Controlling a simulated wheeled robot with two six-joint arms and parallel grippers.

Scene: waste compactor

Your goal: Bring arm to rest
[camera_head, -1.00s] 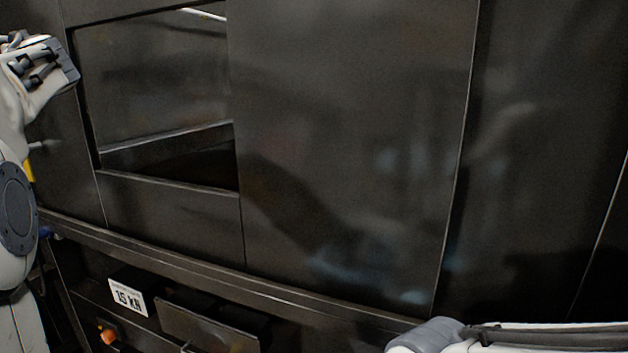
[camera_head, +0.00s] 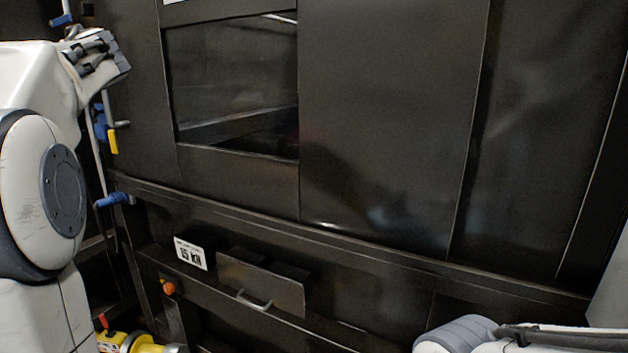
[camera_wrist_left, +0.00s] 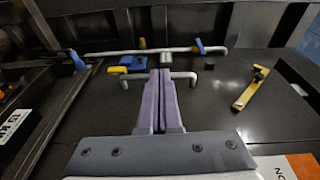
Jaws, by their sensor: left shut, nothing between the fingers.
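My left arm comes in at the left of the head view, bent upward, with its wrist in front of the left side of the dark compactor (camera_head: 400,110). In the left wrist view my left gripper (camera_wrist_left: 166,72) is shut and empty, its two purple-grey fingers pressed together. The fingertips appear close to a metal handle bar (camera_wrist_left: 186,77) on the dark panel; I cannot tell whether they touch it. Part of my right arm shows at the lower right of the head view, but its gripper is out of frame.
A long rod with a blue grip (camera_head: 112,199) runs down the left side. A yellow latch (camera_wrist_left: 246,92) lies right of the fingers.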

